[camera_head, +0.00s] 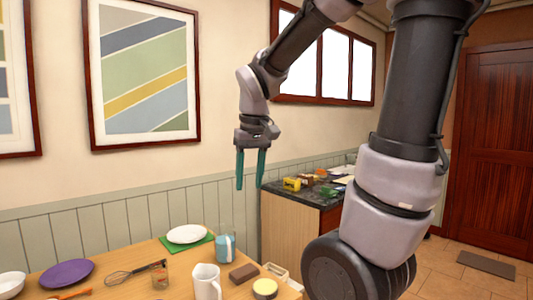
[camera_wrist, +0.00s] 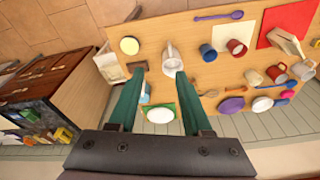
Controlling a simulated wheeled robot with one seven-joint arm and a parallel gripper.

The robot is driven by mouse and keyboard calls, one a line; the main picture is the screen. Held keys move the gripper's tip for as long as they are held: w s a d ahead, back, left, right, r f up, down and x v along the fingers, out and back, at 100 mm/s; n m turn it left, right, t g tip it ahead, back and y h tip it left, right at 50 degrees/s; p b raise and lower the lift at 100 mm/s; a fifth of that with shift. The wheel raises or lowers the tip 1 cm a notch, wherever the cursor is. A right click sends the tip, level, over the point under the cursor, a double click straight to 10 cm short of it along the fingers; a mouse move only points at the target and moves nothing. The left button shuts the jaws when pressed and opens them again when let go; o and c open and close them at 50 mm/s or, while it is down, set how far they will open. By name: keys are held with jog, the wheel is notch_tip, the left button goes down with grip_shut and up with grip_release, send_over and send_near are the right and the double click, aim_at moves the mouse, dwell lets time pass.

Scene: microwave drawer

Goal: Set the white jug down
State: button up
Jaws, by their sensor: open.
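The white jug (camera_head: 206,284) stands upright on the wooden table (camera_head: 130,256), near the front edge of the head view. It also shows in the wrist view (camera_wrist: 171,58), just beyond the fingers. My gripper (camera_head: 250,186) is open and empty, with its two green fingers pointing down. It hangs well above the table and apart from the jug. In the wrist view the open fingers (camera_wrist: 160,72) have clear space between them.
Near the jug are a brown block (camera_head: 243,272), a yellow-topped round container (camera_head: 265,288) and a blue-and-clear vessel (camera_head: 227,246). A white plate (camera_head: 187,234), a whisk (camera_head: 130,272) and a purple plate (camera_head: 66,274) lie to the left. A cluttered counter (camera_head: 300,196) stands behind.

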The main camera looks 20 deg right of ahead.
jog(key=s+d+r+m+t+y, duration=0.1)
jog(key=s+r+m+t, duration=0.3)
jog(key=s+r+t, duration=0.1)
notch_tip(320, 180, up, 2)
jog(key=shift+s+d+m+y, duration=0.3)
jog(key=shift+s+d+m, duration=0.1)
jog(key=shift+s, duration=0.25)
